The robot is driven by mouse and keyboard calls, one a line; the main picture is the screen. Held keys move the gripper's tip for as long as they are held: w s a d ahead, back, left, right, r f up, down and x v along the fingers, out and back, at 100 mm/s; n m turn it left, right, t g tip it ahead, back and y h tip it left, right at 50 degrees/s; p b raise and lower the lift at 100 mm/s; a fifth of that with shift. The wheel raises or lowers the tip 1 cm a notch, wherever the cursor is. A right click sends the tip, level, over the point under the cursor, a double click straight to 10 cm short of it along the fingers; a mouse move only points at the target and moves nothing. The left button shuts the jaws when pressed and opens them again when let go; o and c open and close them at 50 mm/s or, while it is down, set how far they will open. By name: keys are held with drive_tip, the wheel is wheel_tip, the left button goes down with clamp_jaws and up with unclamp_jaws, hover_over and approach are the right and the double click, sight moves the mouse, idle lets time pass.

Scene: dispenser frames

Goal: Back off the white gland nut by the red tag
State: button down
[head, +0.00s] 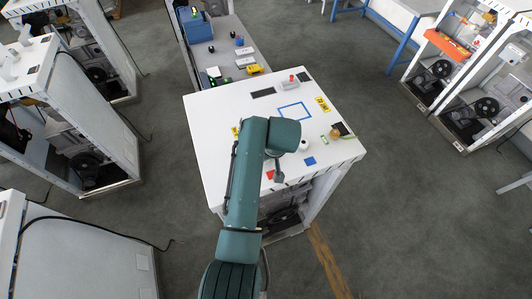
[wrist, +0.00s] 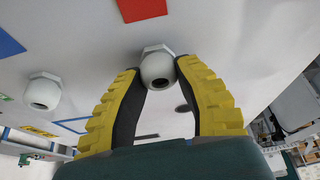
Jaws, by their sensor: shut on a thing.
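The white gland nut (wrist: 157,70) by the red tag (wrist: 142,9) is a rounded fitting with a hex collar and a dark open end. My gripper (wrist: 158,72), with ribbed yellow fingers, is shut on it, one fingertip on each side. A second white gland nut (wrist: 43,93) stands apart to the left, near a blue tag (wrist: 6,44). In the head view, the red tag (head: 270,175) and blue tag (head: 310,161) show on the white cabinet top (head: 215,115). My arm hides the held nut there; the other white nut (head: 304,146) is visible.
The cabinet top also carries a blue outlined square (head: 295,111), yellow labels (head: 322,104) and a small orange-brown fitting (head: 335,134) at the right. A grey bench (head: 232,48) with small parts stands behind. Other open-framed cabinets stand left and right, with open floor between.

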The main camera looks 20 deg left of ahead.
drive_tip(key=n+b, duration=0.1)
drive_tip(key=n, duration=0.1)
drive_tip(key=n+g+y+b, duration=0.1)
drive_tip(key=n+b, duration=0.1)
drive_tip(key=shift+f+g, duration=0.3)
drive_tip(key=shift+f, duration=0.1)
drive_tip(key=n+g+b, duration=0.1)
drive_tip(key=n+b, duration=0.2)
drive_tip(key=shift+r+n+b, duration=0.1)
drive_tip(key=shift+n+b, duration=0.25)
drive_tip(key=shift+n, duration=0.05)
drive_tip(key=shift+r, duration=0.1)
drive_tip(key=c, duration=0.7)
unclamp_jaws()
drive_tip(key=shift+r, duration=0.1)
drive_tip(key=v, duration=1.2)
drive_tip(key=shift+w, duration=0.2)
